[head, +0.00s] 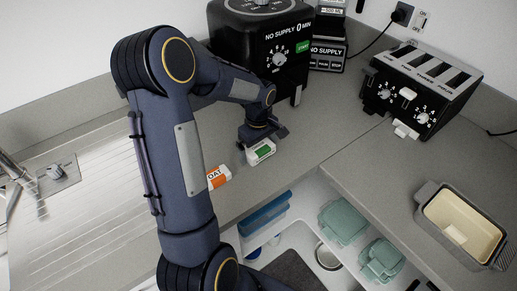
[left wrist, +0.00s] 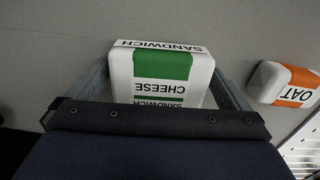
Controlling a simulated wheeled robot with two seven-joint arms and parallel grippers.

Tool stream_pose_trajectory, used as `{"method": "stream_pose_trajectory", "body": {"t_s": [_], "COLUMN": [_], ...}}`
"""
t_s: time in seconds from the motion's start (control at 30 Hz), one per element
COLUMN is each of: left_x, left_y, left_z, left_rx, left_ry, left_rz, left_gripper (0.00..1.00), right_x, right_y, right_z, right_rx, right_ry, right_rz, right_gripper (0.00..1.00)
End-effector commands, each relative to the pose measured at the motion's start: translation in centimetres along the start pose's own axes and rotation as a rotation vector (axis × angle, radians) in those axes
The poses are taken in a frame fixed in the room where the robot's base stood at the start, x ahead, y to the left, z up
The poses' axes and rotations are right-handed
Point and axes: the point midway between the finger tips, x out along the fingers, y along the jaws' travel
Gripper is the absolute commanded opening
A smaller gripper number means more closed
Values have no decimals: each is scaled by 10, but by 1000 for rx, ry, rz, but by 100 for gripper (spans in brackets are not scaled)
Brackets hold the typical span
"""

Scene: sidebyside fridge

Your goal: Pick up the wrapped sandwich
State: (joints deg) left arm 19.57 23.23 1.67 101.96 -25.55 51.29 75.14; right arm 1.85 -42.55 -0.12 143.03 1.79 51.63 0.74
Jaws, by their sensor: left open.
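The wrapped sandwich (head: 261,152) is a white pack with a green label on the grey counter. In the left wrist view the sandwich (left wrist: 162,75) reads "CHEESE SANDWICH". My left gripper (head: 262,143) is over it. In the left wrist view the fingers of my left gripper (left wrist: 165,88) stand on either side of the pack, open, with the pack between them. I cannot tell whether either finger touches it. The pack's near part is hidden by the gripper body. My right gripper is not in view.
An orange and white "OAT" pack (head: 217,177) lies close by, partly behind my left arm. A black appliance (head: 262,45) stands behind the sandwich. A toaster (head: 423,88) and a cream-lined container (head: 461,222) are to the right. Open shelves with teal boxes (head: 343,222) lie below the counter edge.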

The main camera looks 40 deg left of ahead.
Motion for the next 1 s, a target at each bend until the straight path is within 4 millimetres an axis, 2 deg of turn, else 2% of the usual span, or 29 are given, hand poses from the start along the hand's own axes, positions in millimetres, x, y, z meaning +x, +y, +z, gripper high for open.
{"method": "stream_pose_trajectory", "body": {"t_s": [0.13, 0.4, 0.77, 0.87, 1.0], "left_x": [0, 0, -6, -14, -34], "left_y": [0, 0, 1, 1, 1], "left_z": [0, 0, -1, -1, 0], "left_rx": [0, 0, -1, -1, -1], "left_ry": [0, 1, 3, 3, 3], "left_rz": [0, 1, 3, 3, 6], "left_gripper": [97, 62, 62, 62, 62], "right_x": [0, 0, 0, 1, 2], "right_y": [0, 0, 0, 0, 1], "right_z": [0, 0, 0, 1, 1], "right_rx": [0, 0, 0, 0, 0], "right_ry": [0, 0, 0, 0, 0], "right_rz": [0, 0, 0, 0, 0], "right_gripper": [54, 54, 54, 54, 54]}}
